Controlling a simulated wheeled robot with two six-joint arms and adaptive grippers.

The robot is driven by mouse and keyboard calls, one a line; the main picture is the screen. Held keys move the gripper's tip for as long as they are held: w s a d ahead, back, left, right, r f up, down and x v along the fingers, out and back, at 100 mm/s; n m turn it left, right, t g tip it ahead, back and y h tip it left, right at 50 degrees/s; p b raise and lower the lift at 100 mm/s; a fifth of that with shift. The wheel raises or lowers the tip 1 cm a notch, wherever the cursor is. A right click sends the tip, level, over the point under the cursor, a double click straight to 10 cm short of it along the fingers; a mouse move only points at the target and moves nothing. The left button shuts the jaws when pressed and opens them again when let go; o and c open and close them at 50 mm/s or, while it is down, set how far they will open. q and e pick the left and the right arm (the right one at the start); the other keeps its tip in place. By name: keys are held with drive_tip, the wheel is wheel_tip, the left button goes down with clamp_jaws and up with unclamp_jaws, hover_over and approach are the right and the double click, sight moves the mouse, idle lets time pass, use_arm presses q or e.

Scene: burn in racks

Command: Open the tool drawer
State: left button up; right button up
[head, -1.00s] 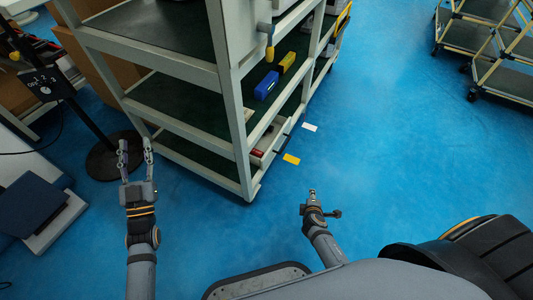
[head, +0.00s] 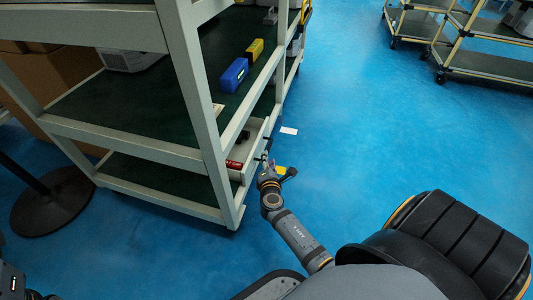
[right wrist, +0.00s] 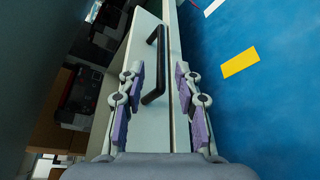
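The tool drawer (head: 252,152) is a pale drawer low in the shelf rack, with a red item (head: 234,164) showing inside. How far out it stands is hard to tell. Its black bar handle (right wrist: 154,68) shows in the right wrist view on the pale front. My right gripper (head: 265,158) is at the drawer front in the head view. In the right wrist view its fingers (right wrist: 157,95) are spread on either side of the handle's near end, with gaps visible. My left gripper (head: 14,283) shows only partly at the bottom left corner; its fingertips are not visible.
The rack's pale post (head: 200,110) stands left of my right arm. A blue bin (head: 233,75) and a yellow bin (head: 254,49) sit on the shelf above. A black round stand base (head: 55,202) is at left.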

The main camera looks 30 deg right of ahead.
sight(268, 150)
drive_tip(key=b+x, duration=0.1)
drive_tip(key=x, duration=0.4)
drive_tip(key=shift+w+f+b, duration=0.1)
drive_tip(key=shift+f+b, duration=0.15)
drive_tip(key=shift+b, duration=0.1)
drive_tip(key=shift+w+d, duration=0.4)
drive_tip(key=shift+w, duration=0.2)
clamp_jaws()
